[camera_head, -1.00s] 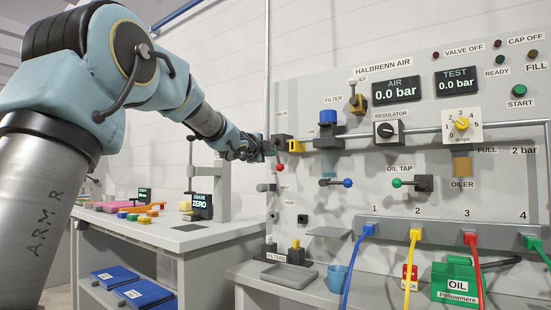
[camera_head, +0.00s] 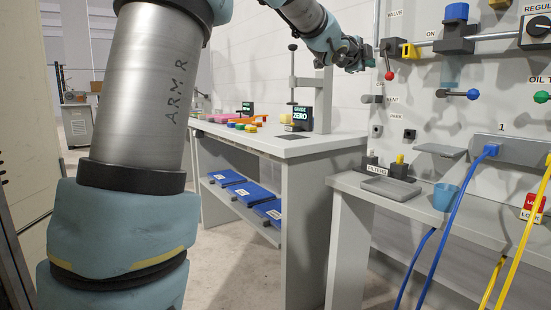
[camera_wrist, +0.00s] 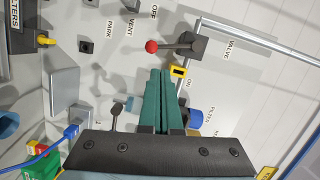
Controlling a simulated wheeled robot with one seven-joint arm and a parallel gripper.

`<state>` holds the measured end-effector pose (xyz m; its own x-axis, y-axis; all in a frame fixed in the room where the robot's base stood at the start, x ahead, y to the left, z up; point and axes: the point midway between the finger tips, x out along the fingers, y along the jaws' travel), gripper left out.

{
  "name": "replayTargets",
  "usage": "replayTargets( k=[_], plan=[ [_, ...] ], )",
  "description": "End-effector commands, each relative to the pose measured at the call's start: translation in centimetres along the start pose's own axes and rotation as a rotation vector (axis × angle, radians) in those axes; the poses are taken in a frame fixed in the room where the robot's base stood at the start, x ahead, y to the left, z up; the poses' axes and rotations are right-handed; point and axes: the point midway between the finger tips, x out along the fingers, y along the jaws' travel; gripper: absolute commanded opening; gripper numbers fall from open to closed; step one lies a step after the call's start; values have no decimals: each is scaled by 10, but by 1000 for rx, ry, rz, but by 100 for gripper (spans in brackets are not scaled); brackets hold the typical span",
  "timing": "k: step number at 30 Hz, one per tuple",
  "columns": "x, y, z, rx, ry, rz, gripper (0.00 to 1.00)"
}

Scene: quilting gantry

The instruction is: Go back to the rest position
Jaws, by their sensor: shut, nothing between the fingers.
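My gripper (camera_head: 362,52) is at the top of the head view, in front of the air panel, at the end of my blue-grey arm. In the wrist view its two green fingers (camera_wrist: 160,100) lie together, closed and empty. They point toward the valve's red-knobbed lever (camera_wrist: 152,46) and the yellow tag piece (camera_wrist: 179,71). In the head view the red knob (camera_head: 389,76) hangs just right of my gripper, below the VALVE label. I cannot tell whether the fingertips touch the panel parts. No rest position is marked in view.
A grey bench (camera_head: 300,150) with coloured pieces and a ZERO display (camera_head: 302,115) stands behind my arm, blue boxes (camera_head: 245,190) on its shelf. A lower table (camera_head: 345,182) holds a grey tray (camera_head: 390,188) and blue cup (camera_head: 445,196). Hoses hang at right. Floor (camera_head: 235,265) shows between.

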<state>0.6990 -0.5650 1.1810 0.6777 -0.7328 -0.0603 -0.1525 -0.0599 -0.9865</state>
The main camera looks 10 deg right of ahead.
Motion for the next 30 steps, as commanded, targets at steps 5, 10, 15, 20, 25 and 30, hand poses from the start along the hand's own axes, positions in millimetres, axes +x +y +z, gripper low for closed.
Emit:
replayTargets(
  k=[5,10,15,20,25,30],
  plan=[
    [-32,69,77,-238,-205,133,0],
    [-92,154,148,-531,-461,260,0],
    [-172,238,194,-828,-734,357,0],
    [-258,312,211,-1110,-1005,421,0],
    [-340,372,203,-1363,-1258,459,0],
    [-403,412,180,-1565,-1466,475,0]
  ],
)
